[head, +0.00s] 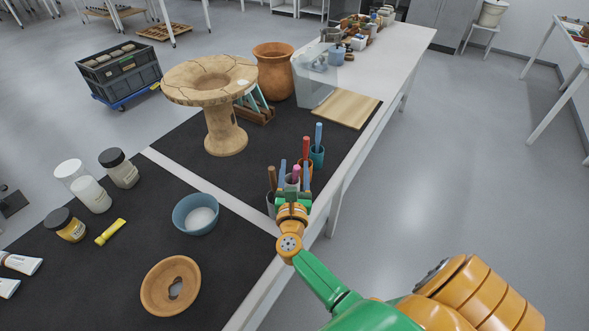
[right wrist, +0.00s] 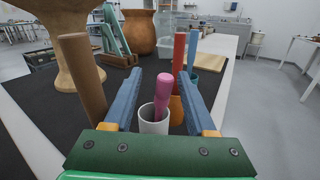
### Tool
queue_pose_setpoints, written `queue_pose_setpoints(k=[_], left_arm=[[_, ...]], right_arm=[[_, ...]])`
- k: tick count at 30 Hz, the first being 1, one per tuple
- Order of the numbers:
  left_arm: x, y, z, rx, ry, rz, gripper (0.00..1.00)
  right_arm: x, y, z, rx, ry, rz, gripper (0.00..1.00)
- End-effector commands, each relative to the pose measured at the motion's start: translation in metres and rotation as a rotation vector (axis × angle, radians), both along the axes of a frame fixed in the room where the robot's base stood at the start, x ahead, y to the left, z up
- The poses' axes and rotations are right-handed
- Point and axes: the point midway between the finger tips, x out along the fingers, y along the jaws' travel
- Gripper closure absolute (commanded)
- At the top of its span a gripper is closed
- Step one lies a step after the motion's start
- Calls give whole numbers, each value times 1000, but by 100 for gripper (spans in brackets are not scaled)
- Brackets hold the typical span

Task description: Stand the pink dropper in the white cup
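The pink dropper (right wrist: 164,88) stands in the white cup (right wrist: 153,125), bulb up and leaning slightly right in the right wrist view. In the head view, the dropper's pink top (head: 296,171) shows above the white cup (head: 292,181). My right gripper (head: 294,177) is open, its two blue fingers on either side of the dropper. In the right wrist view, gaps show between the dropper and both fingers of the gripper (right wrist: 157,88). The dropper's lower end is hidden inside the cup. My left gripper is not in view.
A brown stick (right wrist: 82,75) stands close left of the fingers. A red stick (head: 306,148) in an orange cup and a blue stick (head: 319,134) in a teal cup (head: 317,156) stand beyond. A pedestal bowl (head: 224,130) is further back. The table's right edge is close.

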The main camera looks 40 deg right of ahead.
Motion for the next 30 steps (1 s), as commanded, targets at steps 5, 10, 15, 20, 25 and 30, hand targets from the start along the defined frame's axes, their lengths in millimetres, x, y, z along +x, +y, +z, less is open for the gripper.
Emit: queue_pose_setpoints(k=[5, 10, 15, 20, 25, 30], left_arm=[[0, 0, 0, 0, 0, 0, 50], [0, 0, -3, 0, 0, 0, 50], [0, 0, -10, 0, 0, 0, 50], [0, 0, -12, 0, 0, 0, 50], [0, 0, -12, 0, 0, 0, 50], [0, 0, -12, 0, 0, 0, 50]], right_arm=[[0, 0, 0, 0, 0, 0, 44], [-13, 11, -3, 4, 1, 2, 44], [-43, 32, -5, 3, 2, 0, 44], [-56, 42, -3, 1, 0, 0, 44], [-57, 43, -2, 0, 0, 0, 44], [-57, 43, -2, 0, 0, 0, 44]])
